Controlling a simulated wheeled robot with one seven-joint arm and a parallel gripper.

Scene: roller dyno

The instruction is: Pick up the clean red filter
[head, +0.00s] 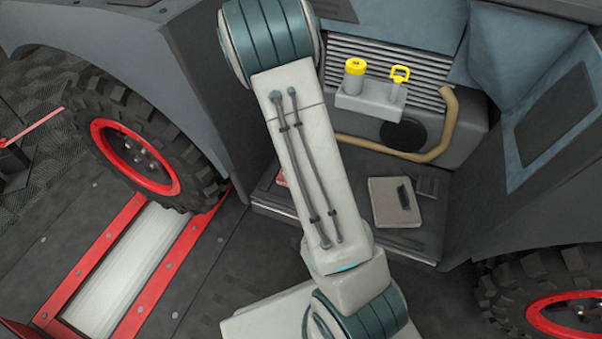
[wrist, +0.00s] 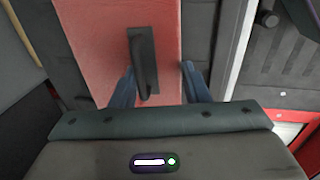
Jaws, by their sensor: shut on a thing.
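The red filter (wrist: 100,45) is a flat red panel with a dark raised handle (wrist: 143,62), seen from above in the wrist view. My gripper (wrist: 160,85) is shut on the red filter, with one blue-grey finger near the handle and the other at the panel's right edge. The exact contact is hard to see. In the head view my arm hides the gripper and most of the filter; a small red bit (head: 281,178) shows left of the arm.
A beige filter-like panel (head: 392,215) with a dark handle lies on the vehicle's ledge. Behind it are a holder (head: 368,105) with two yellow-topped items and a tan hose (head: 443,135). Large tyres stand at left (head: 90,110) and right (head: 500,285).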

